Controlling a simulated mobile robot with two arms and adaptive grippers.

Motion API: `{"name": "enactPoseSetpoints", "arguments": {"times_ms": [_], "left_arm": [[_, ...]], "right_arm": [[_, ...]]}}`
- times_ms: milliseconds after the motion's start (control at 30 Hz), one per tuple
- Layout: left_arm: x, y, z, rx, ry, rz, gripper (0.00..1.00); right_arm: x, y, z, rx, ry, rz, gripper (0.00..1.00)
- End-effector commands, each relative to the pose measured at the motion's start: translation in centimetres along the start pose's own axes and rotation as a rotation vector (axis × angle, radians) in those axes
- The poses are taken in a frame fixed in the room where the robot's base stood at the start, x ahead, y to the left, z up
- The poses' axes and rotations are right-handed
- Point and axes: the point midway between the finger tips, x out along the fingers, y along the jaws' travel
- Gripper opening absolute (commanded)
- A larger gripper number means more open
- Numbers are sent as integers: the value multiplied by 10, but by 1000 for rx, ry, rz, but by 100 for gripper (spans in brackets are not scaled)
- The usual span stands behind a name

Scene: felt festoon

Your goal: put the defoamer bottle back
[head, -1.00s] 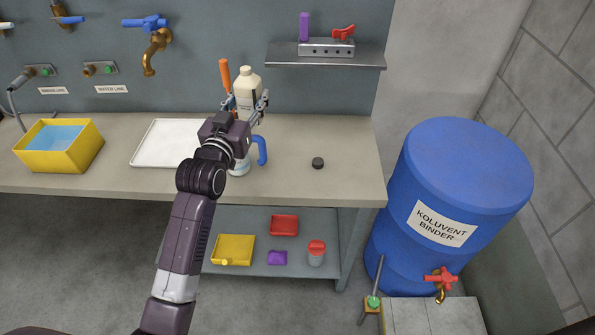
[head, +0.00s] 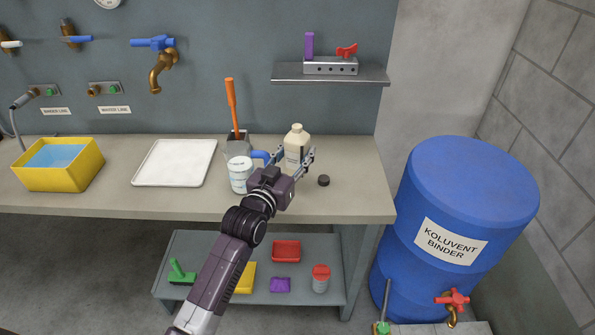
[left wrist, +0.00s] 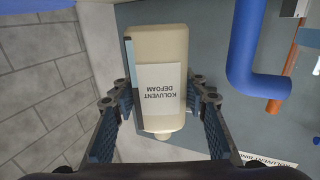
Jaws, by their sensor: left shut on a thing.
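The cream defoamer bottle (head: 297,143) is upright between the fingers of my left gripper (head: 295,162), above or on the bench to the right of the blue-handled jug. Its base is hidden by the gripper, so I cannot tell whether it touches the bench. In the left wrist view the bottle (left wrist: 158,50) appears inverted, with its "KOLUVENT DEFOAM" label readable upside down. The left gripper (left wrist: 160,98) has a finger on each side of it and is shut on it. My right gripper is in neither view.
A white tray (head: 174,163) and yellow basin (head: 58,180) are farther left. A wall shelf (head: 330,80) hangs above.

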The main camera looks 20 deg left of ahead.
Motion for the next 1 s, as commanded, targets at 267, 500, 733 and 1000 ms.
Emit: {"name": "enactPoseSetpoints", "arguments": {"times_ms": [267, 500, 733, 1000], "left_arm": [[0, 0, 28, -1, 2, 0, 9], [0, 0, 61, -1, 2, 0, 9], [0, 0, 63, 0, 4, 0, 9], [0, 0, 67, 0, 2, 0, 48]], "right_arm": [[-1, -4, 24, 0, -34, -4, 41], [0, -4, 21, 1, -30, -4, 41], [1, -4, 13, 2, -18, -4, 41], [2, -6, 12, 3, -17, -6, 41]]}}
